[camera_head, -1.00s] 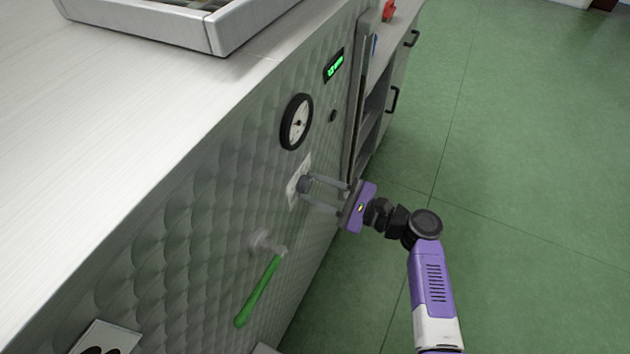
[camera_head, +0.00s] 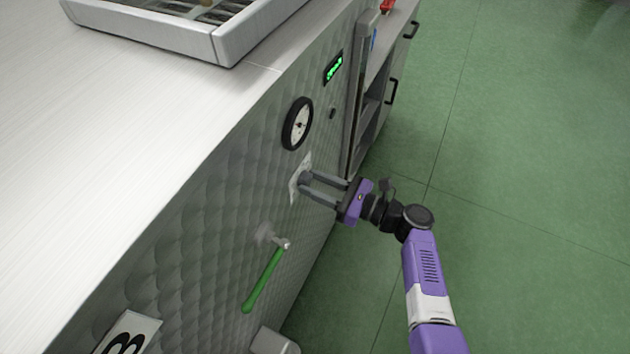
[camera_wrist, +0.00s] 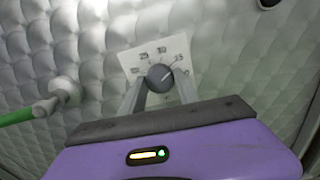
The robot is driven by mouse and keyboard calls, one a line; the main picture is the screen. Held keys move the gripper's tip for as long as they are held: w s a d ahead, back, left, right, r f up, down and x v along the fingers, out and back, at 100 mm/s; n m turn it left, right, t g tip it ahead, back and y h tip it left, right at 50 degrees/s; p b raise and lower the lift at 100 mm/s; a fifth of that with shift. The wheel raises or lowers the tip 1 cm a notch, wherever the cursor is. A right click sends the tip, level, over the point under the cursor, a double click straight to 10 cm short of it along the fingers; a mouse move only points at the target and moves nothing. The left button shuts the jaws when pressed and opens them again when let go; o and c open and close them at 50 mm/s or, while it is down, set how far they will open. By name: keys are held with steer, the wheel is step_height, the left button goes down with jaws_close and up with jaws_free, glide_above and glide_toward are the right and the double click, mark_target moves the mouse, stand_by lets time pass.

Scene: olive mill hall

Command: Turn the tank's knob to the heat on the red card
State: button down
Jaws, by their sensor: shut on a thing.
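The tank's knob (camera_wrist: 160,78) is a grey round knob on a white dial plate (camera_wrist: 185,53) with printed numbers, too small to read surely. In the wrist view a light pointer mark on the knob points up and to the right. My gripper (camera_head: 306,185) is shut on the knob, one finger on each side; the fingers also show in the wrist view (camera_wrist: 159,92). In the head view the knob (camera_head: 304,178) is partly hidden by the fingers. The tank (camera_head: 215,205) has a quilted metal front. I cannot make out a red card.
A green-handled lever (camera_head: 264,278) sticks out below the knob. A round gauge (camera_head: 298,124) and a green-lit display (camera_head: 334,67) are above it. A small red thing (camera_head: 386,6) stands on the shelf unit behind. The green floor (camera_head: 530,130) to the right is clear.

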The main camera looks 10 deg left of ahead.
steer(key=shift+f, duration=0.15)
steer(key=c, duration=0.9)
jaws_free()
steer(key=b+v, duration=0.1)
steer(key=v, duration=0.7)
